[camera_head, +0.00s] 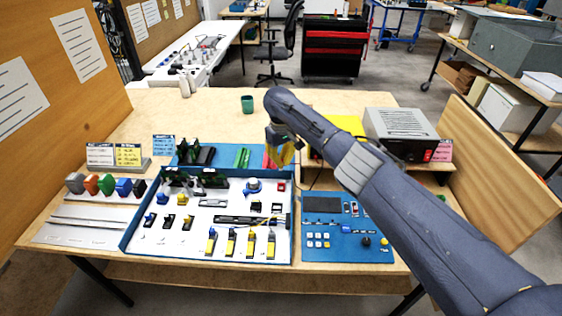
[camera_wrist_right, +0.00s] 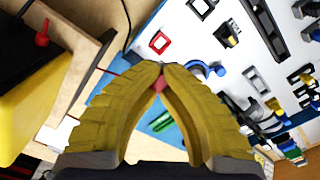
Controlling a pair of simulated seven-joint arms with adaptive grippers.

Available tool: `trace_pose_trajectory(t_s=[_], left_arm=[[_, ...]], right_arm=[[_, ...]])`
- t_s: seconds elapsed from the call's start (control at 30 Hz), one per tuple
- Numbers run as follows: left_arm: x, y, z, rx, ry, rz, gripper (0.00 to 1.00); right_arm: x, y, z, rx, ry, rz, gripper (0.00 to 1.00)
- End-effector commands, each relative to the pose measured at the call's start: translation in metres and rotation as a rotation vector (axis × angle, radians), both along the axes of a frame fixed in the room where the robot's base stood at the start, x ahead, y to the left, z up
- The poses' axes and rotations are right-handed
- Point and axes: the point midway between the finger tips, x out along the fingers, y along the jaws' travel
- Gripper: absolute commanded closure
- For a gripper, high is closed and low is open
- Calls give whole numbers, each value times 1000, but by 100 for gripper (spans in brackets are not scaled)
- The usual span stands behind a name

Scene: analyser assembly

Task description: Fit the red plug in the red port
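My right gripper (camera_head: 281,155) hangs over the back right of the blue-rimmed board. Its yellow fingers (camera_wrist_right: 160,72) come together at the tips. A small red piece, which looks like the red plug (camera_wrist_right: 160,84), shows between them; the fingers hide most of it. The red port (camera_wrist_right: 160,42) is a red square frame around a light opening, lying on the white board just past the fingertips. It also shows in the head view (camera_head: 281,187), below and apart from the gripper. The left gripper is not in view.
The blue-rimmed board (camera_head: 124,243) carries several other ports, a blue round part (camera_head: 253,186) and yellow-black connectors. Green bars (camera_head: 242,157) lie behind it. A blue control panel (camera_head: 345,250) is to its right. A grey power box (camera_head: 400,130) stands on a wooden shelf.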

Motion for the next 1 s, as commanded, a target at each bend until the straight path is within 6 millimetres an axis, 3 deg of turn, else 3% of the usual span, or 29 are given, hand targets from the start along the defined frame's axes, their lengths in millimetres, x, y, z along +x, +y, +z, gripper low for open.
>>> trace_pose_trajectory(t_s=[1.0], left_arm=[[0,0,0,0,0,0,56]], right_arm=[[0,0,-42,0,1,-1,100]])
